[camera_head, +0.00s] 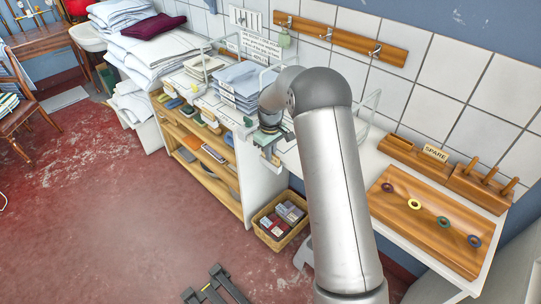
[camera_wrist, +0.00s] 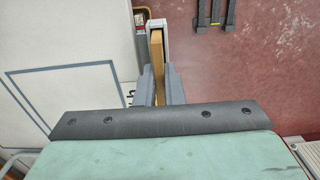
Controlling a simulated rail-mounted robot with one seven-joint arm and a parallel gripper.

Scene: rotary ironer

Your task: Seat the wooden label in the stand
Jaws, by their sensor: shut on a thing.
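My gripper (camera_wrist: 157,82) is shut on a thin tan wooden piece, the wooden label (camera_wrist: 157,58), which shows edge-on between the grey fingers in the wrist view. A pale piece runs along its far end and right side; I cannot tell whether it touches the label. In the head view my gripper (camera_head: 268,150) is at the front edge of the white counter, above the basket. The label's face is hidden. I cannot pick out the stand for sure. A wooden rack (camera_head: 458,178) at the right of the counter holds a sign reading SPARE (camera_head: 436,152).
Folded grey-blue linen (camera_head: 240,84) and wire frames stand on the counter (camera_head: 385,160). A wooden board (camera_head: 425,215) with several coloured rings lies at right. A basket (camera_head: 280,222) stands below, beside wooden shelves (camera_head: 205,155). A dark object (camera_head: 215,288) lies on the red floor.

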